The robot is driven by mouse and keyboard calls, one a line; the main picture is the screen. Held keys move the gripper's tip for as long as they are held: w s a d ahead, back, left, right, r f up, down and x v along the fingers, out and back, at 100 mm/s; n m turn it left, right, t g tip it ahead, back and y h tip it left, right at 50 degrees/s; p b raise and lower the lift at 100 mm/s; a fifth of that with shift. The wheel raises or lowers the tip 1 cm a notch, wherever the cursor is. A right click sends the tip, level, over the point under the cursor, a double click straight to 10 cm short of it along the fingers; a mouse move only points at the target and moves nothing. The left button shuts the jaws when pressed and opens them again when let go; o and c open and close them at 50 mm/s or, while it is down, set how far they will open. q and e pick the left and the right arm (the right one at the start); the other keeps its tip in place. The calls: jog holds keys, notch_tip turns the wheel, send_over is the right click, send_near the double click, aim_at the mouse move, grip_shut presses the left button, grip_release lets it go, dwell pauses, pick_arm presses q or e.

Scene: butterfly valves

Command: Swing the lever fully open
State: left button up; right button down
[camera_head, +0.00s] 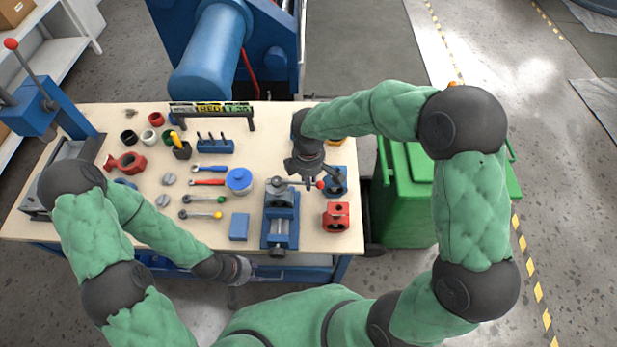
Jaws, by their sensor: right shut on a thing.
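A grey valve (279,186) sits in the blue vise (280,227) near the front right of the table. Its thin lever (299,182) points right and ends in a red knob (320,185). My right gripper (313,184) reaches down from above and is shut on the lever, close to the knob. Its fingers hide part of the lever. My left gripper (240,270) hangs low by the table's front edge, apart from the valve; its fingers are too small to read.
The wooden table (265,130) holds several spanners, a blue round container (239,181), a blue block (239,226) and a red part (335,217) right of the vise. A green bin (405,200) stands to the right.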

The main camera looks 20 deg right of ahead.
jog(key=s+a+m+b, duration=0.3)
jog(key=a+m, duration=0.3)
jog(key=m, duration=0.4)
jog(key=s+a+m+b, duration=0.2)
jog(key=a+m+b, duration=0.1)
jog(key=a+m, duration=0.4)
jog(key=m, duration=0.3)
jog(key=shift+s+a, duration=0.15)
jog(key=shift+s, duration=0.25)
dwell(2.6)
jog(key=c, duration=1.1)
grip_release()
